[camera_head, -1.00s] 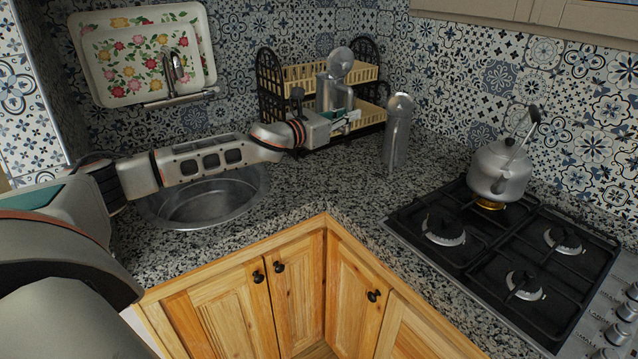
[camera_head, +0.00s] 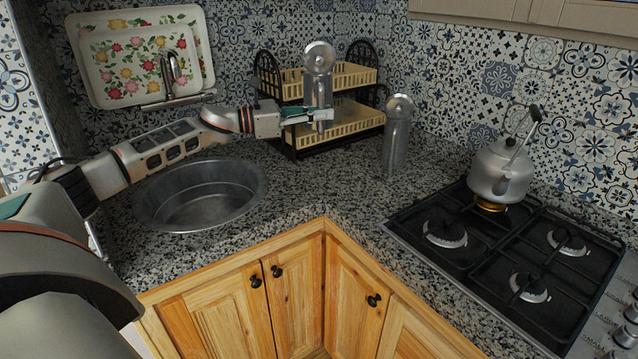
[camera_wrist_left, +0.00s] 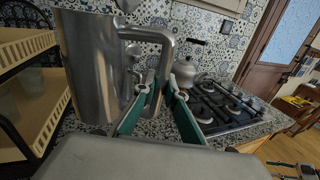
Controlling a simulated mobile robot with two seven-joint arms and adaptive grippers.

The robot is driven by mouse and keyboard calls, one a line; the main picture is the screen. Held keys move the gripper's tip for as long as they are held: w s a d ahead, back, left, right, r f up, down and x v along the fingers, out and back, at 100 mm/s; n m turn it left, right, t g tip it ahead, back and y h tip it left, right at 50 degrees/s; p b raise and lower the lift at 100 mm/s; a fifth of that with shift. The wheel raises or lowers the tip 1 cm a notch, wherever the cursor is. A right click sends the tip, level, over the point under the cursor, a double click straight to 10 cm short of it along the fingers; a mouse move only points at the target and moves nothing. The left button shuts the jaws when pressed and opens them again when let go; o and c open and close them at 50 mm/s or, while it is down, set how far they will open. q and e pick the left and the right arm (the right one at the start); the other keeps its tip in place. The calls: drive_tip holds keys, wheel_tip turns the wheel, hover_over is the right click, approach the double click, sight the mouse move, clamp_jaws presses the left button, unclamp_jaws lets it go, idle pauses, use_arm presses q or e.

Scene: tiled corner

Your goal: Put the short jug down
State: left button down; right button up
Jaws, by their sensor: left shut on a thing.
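The metal jug (camera_head: 319,88) is held upright in front of the dish rack, with a round, disc-like top. My left gripper (camera_head: 322,115) is shut on it. In the left wrist view the jug (camera_wrist_left: 92,70) fills the upper left, and the fingers (camera_wrist_left: 158,100) close around its handle. In the head view its bottom shows near the lower rack tray, seemingly above the counter. A similar metal jug (camera_head: 396,140) stands on the counter to the right, apart from the held one.
The black rack with cream trays (camera_head: 350,118) stands close behind the held jug. A round sink (camera_head: 200,197) lies to the left. A kettle (camera_head: 500,172) stands on the black gas hob (camera_head: 500,250) at the right. Granite counter (camera_head: 310,185) is clear in front of the rack.

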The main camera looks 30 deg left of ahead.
use_arm(q)
wheel_tip(320, 180, down, 19)
drive_tip(key=shift+r, duration=0.1)
idle(0.4)
drive_tip(key=shift+f+b, duration=0.3)
drive_tip(key=c, duration=2.1)
unclamp_jaws()
drive_tip(key=shift+s+a, duration=0.1)
